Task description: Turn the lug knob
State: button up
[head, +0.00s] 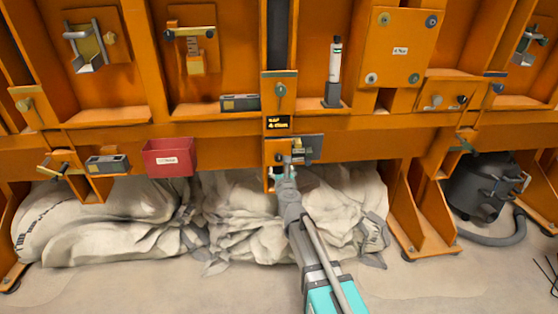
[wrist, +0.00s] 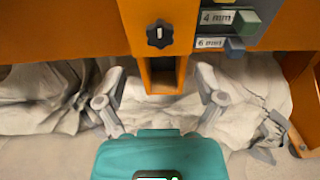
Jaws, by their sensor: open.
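The lug knob, a small black lobed knob with a white mark (wrist: 160,33), sits on an orange upright panel at the top middle of the wrist view. In the head view its spot is beside my gripper and too small to make out clearly. My gripper (wrist: 160,77) is open and empty, its two grey fingers spread wide. In the wrist picture the knob lies above the fingertips, between their lines and touching neither. In the head view my gripper (head: 287,166) is in front of the lower orange bracket, under a black label with yellow text (head: 277,123).
A block with "4 mm" (wrist: 222,17) and "6 mm" (wrist: 211,43) labels is right of the knob. An orange bracket (wrist: 162,78) hangs below it. White sacks (head: 100,225) lie behind. A red bin (head: 169,158) is at left, a black vacuum (head: 478,187) at right.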

aim_at(279, 159)
jog(key=w, duration=0.5)
jog(key=w+a, duration=0.1)
jog(key=w, duration=0.1)
jog(key=shift+w, duration=0.2)
jog(key=c, duration=1.1)
